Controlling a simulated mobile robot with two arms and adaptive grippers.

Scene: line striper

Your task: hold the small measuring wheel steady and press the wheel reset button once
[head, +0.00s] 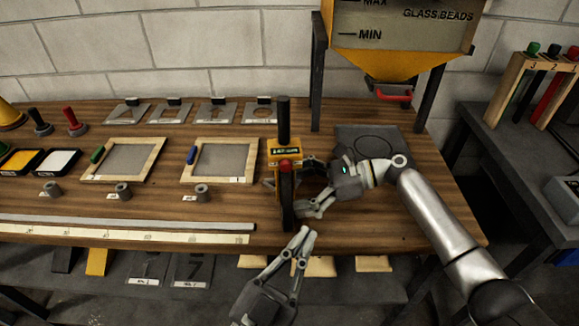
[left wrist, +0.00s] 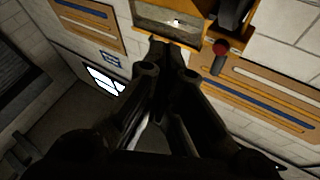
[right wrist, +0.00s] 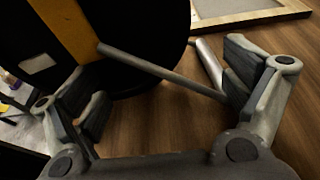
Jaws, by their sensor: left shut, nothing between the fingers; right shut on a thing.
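The small measuring wheel (head: 287,209) stands upright at the table's front edge in the head view. It has a black handle, a yellow counter box (head: 272,156) with a dark display, and a red reset button (head: 285,165) on its near side. My right gripper (head: 312,190) is shut on the measuring wheel from the right. In the right wrist view the dark wheel (right wrist: 150,45) and its yellow frame (right wrist: 65,25) fill the upper left. My left gripper (head: 307,235) is shut and empty, low in front of the table, below and apart from the button.
The glass-bead hopper (head: 400,62) stands behind at the right. Framed trays (head: 213,178), small grey cylinders and a long ruler (head: 110,235) lie left of the wheel. Light-coloured things hang or stand below the table edge. Open air lies in front of the table.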

